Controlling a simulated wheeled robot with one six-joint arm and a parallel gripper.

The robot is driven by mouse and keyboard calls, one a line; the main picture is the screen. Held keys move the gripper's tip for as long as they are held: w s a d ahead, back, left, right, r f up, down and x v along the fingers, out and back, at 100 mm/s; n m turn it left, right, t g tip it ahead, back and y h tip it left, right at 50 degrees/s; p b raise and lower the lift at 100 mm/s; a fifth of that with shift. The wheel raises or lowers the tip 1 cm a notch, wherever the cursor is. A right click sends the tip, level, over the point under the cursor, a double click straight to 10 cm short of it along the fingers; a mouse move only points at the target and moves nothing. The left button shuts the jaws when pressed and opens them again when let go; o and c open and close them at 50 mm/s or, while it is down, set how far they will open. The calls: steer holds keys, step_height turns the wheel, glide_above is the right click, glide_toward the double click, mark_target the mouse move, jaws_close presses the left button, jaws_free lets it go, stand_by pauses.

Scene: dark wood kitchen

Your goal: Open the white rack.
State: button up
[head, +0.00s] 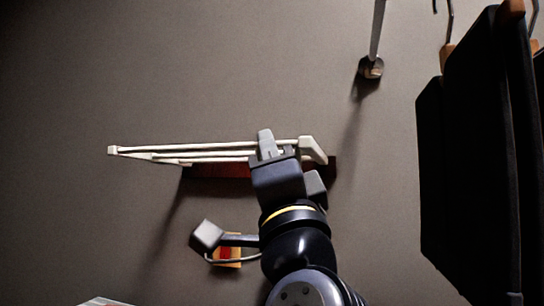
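The white rack (210,150) shows in the head view as several thin, pale bars lying close together. They run roughly level from a small tip at the left to a thicker white end piece at the right. A dark red block (222,171) shows just below the bars. My gripper (270,146) is at the right part of the rack, near the thick end. A light grey finger overlaps the bars in the picture. Whether it touches them I cannot tell. The gap between the fingers is not clear, and my gripper's dark body hides part of the red block.
Dark garments (485,150) on hangers fill the right side. A thin pole (377,30) stands at the top right on a small round foot. A grey block (207,235) and an orange-red patch (228,256) are below the rack. Plain brown surface is free at the left.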

steer(key=shift+w+f, duration=0.2)
steer(key=shift+w, duration=0.15)
steer(key=shift+s+f, duration=0.15)
steer(key=shift+s, duration=0.15)
steer(key=p+v, duration=0.1)
steer(key=v, duration=0.9)
steer(key=x, duration=1)
steer(key=shift+w+r+b, duration=0.2)
steer(key=shift+r+b, duration=0.1)
steer(key=shift+b, duration=0.15)
